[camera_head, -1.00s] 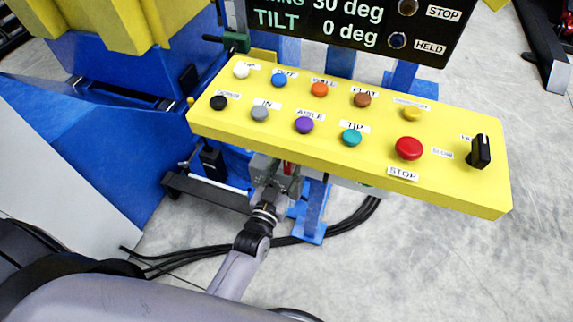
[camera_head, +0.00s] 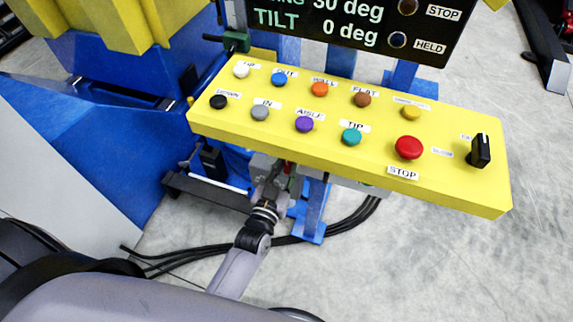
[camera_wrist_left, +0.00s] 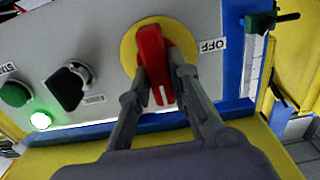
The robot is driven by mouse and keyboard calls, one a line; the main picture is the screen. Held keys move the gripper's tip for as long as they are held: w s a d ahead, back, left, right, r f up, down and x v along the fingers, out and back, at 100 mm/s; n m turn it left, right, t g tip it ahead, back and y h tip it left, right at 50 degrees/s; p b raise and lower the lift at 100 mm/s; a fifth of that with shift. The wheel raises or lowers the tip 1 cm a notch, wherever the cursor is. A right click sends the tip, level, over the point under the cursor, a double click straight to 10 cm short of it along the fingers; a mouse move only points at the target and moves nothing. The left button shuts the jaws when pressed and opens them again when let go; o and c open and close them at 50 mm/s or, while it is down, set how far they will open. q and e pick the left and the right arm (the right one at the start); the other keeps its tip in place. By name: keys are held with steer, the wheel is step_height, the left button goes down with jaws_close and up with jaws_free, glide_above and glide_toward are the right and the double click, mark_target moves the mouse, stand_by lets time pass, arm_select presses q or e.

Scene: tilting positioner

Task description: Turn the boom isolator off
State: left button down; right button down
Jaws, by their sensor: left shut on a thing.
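The red isolator handle (camera_wrist_left: 152,50) stands on a round yellow plate (camera_wrist_left: 128,48) on a grey box face in the left wrist view. The handle is close to upright in that view, slightly tilted, with a white mark at its lower end. An OFF label (camera_wrist_left: 212,45) is to the right of the plate. My left gripper (camera_wrist_left: 168,80) is shut on the handle, one finger on each side. In the head view my left gripper (camera_head: 272,178) is under the front edge of the yellow panel, which hides most of the handle. My right gripper is not in view.
Left of the handle are a black knob (camera_wrist_left: 70,85), a green button (camera_wrist_left: 15,93) and a lit green lamp (camera_wrist_left: 40,121). The yellow button panel (camera_head: 450,185) overhangs my left gripper. Black cables (camera_head: 340,228) run on the floor below.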

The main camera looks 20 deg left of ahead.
arm_select(q)
steer(key=shift+n, duration=0.3)
steer(key=n+p, duration=0.1)
steer(key=n, duration=0.2)
steer(key=shift+a+n, duration=0.15)
steer(key=shift+n, duration=0.15)
steer(key=n, duration=0.4)
steer(key=shift+a+f+n, duration=0.1)
steer(key=shift+f+n, duration=0.05)
steer(key=shift+n, duration=0.15)
steer(key=n, duration=0.4)
steer(key=shift+a+f+n, duration=0.1)
steer(key=shift+f+n, duration=0.05)
steer(key=shift+n, duration=0.15)
steer(key=shift+f+n+b, duration=0.15)
steer(key=shift+n+b, duration=0.55)
steer(key=shift+n, duration=1.5)
steer(key=c, duration=1.5)
jaws_free()
